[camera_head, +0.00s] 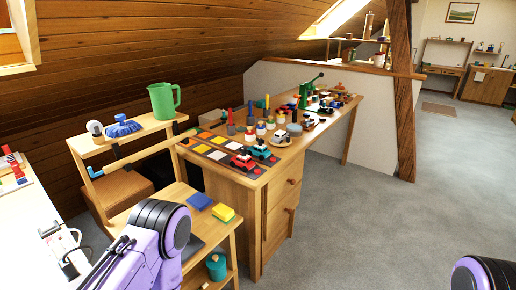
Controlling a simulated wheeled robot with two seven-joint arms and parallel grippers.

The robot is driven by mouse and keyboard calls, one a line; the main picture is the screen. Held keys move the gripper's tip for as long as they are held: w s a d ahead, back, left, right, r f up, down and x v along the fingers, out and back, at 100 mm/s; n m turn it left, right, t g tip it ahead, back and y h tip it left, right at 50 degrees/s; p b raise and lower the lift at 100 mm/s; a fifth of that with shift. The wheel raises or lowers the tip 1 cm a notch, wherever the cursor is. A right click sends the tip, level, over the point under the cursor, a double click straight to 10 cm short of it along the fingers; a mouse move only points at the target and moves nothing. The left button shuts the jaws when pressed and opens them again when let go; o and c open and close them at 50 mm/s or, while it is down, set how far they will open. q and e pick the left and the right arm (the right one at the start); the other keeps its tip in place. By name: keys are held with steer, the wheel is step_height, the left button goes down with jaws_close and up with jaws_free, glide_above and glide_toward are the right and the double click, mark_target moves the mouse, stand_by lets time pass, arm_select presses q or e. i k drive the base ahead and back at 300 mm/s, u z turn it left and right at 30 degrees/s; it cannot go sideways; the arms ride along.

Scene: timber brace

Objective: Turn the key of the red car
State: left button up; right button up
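A small red car (243,161) stands on the checkered board (205,151) near the front corner of the wooden workbench. A teal car (262,151) stands just to its right. The red car's key is too small to make out. My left arm shows as a purple and black link at the bottom left, in front of the bench. My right arm shows only as a purple and black piece at the bottom right corner. I cannot make out the fingers of either gripper, and neither arm touches the red car.
Pegs, figures and more toys crowd the workbench (233,190) behind the cars. A green jug (164,100) stands on a raised shelf at left. A yellow block (223,212) lies on a low shelf. A timber post (403,110) stands at right; grey floor there is free.

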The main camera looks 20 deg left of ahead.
mark_target(244, 152)
steer(key=z, duration=0.2)
steer(key=i, duration=0.9)
steer(key=u, duration=0.2)
